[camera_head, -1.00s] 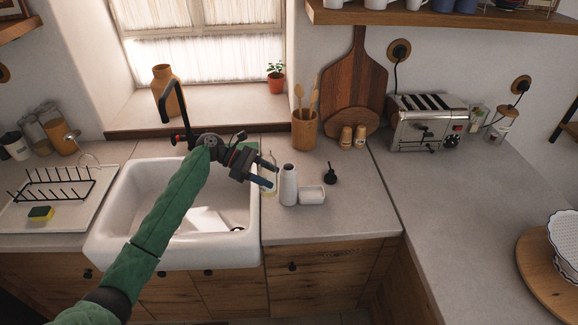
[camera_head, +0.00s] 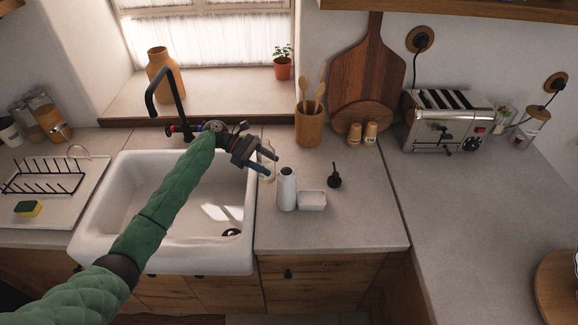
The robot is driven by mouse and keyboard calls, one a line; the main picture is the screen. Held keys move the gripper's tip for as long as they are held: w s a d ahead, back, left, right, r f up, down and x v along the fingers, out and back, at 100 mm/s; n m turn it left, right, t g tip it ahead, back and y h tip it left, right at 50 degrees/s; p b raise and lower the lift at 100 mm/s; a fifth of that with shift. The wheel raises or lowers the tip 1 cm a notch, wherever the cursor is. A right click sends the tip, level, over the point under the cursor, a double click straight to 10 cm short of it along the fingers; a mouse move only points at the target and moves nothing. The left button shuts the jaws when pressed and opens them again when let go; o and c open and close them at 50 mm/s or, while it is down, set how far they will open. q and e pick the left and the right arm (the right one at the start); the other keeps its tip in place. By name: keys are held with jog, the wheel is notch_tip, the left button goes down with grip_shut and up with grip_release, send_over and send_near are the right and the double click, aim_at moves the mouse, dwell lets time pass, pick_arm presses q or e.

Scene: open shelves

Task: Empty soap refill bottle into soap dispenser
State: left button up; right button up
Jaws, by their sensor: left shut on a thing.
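My left gripper (camera_head: 270,164) is shut on the soap refill bottle (camera_head: 267,147), a small clear bottle with pale yellowish contents. The fingers hide part of it. It is held near the sink's right edge, just left of the soap dispenser (camera_head: 287,190). The dispenser is a white, upright bottle on the counter with its pump off and a dark opening on top. The black pump head (camera_head: 334,177) stands apart on the counter to the right. My right gripper is not in view.
A white soap dish (camera_head: 312,201) stands right beside the dispenser. The white sink (camera_head: 105,215) and black faucet (camera_head: 168,95) are to the left. A utensil cup (camera_head: 309,126), cutting board (camera_head: 368,75) and toaster (camera_head: 447,120) stand behind. The right counter (camera_head: 460,220) is largely clear.

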pick_arm(q)
notch_tip(320, 180, down, 5)
jog(key=shift+r, duration=0.2)
jog(key=shift+s+r, duration=0.1)
jog(key=shift+r, duration=0.1)
